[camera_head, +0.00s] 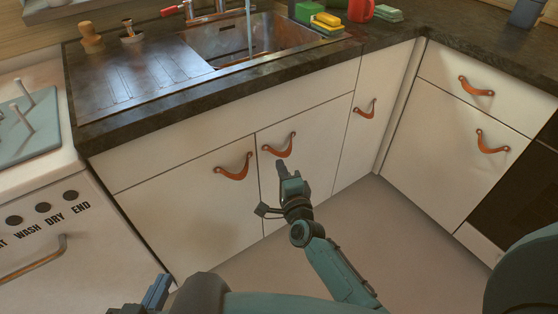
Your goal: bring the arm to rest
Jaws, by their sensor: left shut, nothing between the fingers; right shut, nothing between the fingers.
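My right gripper (282,169) is shut and empty in the middle of the view, its fingers pointing up toward the white lower cabinet doors (190,206). Its tips appear just below the leather pull (280,149) of the middle door; I cannot tell how far in front of the door they are. My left gripper (157,290) is low at the left, near the bottom edge, partly cut off and partly hidden by my own arm; it is shut with nothing seen in it.
Another leather pull (234,170) is on the left door, with more on the right cabinets (445,130). All doors look closed. A dark counter (110,128) with a sink (235,45) is above. A washing machine (40,225) stands left. The floor (375,232) is clear.

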